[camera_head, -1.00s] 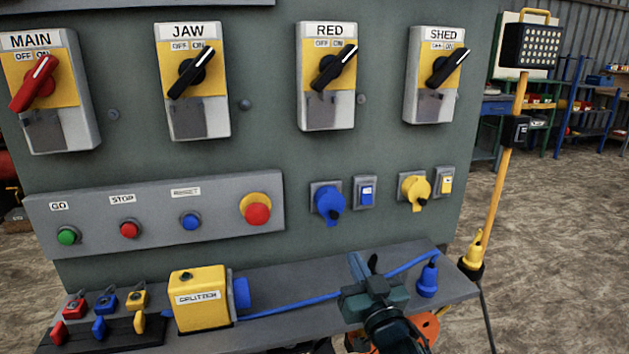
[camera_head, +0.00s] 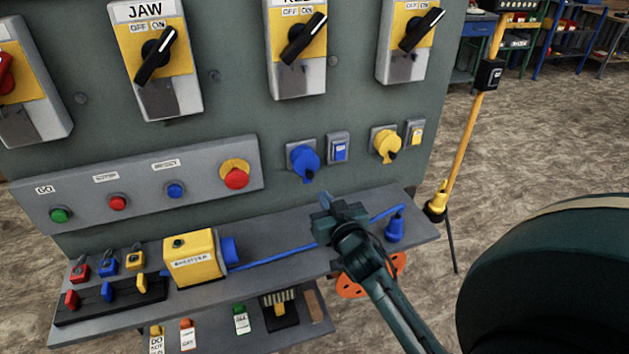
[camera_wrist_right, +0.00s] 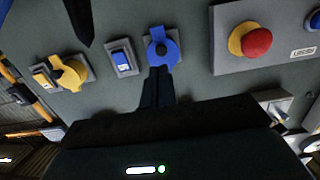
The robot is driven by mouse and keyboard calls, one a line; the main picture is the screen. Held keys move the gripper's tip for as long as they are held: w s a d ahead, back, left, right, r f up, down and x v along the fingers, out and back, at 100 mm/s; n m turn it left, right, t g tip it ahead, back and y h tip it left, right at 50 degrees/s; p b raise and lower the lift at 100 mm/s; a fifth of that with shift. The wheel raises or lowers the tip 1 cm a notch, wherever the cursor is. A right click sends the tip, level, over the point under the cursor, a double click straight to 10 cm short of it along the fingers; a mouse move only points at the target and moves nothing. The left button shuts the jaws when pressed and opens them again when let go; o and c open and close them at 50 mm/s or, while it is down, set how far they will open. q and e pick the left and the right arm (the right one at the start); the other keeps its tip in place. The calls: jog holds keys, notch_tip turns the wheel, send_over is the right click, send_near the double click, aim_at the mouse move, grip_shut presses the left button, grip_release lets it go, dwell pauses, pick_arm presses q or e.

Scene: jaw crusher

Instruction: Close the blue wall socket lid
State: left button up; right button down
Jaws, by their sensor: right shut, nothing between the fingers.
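The blue wall socket (camera_head: 304,160) is on the grey-green panel, left of a small blue switch. Its round blue lid part and a dark spot show, but I cannot tell how far the lid stands open. My right gripper (camera_head: 324,205) is in front of the panel, below the blue socket in the head view. In the right wrist view its shut, empty fingers (camera_wrist_right: 158,82) point at the blue socket (camera_wrist_right: 163,48), with the tips overlapping its edge in the picture. I cannot tell whether they touch it. My left gripper is not in view.
A yellow socket (camera_head: 386,145) sits to the right of the blue one. Below, a shelf (camera_head: 290,285) holds a yellow box (camera_head: 195,262), a blue cable and a blue plug (camera_head: 395,228). A red push button (camera_head: 236,178) is to the left.

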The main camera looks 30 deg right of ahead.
aim_at(311, 176)
jog(key=x, duration=0.7)
jog(key=shift+a, duration=0.1)
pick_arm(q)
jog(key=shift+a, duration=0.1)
pick_arm(e)
jog(key=shift+w+f+t+b, duration=0.15)
jog(key=shift+f+t+b, duration=0.15)
jog(key=shift+b, duration=0.5)
jog(key=shift+w+f+b, duration=0.15)
jog(key=shift+w+b, duration=0.05)
jog(key=shift+b, duration=0.45)
jog(key=shift+w+b, duration=0.1)
jog(key=shift+b, duration=0.55)
jog(key=shift+t+b, duration=0.4)
jog(key=shift+b, duration=0.15)
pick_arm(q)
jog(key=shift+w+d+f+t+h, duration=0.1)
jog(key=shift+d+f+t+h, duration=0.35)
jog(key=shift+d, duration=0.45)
pick_arm(e)
jog(key=shift+w+d+r, duration=0.1)
jog(key=shift+d+r, duration=0.15)
jog(key=shift+r, duration=0.2)
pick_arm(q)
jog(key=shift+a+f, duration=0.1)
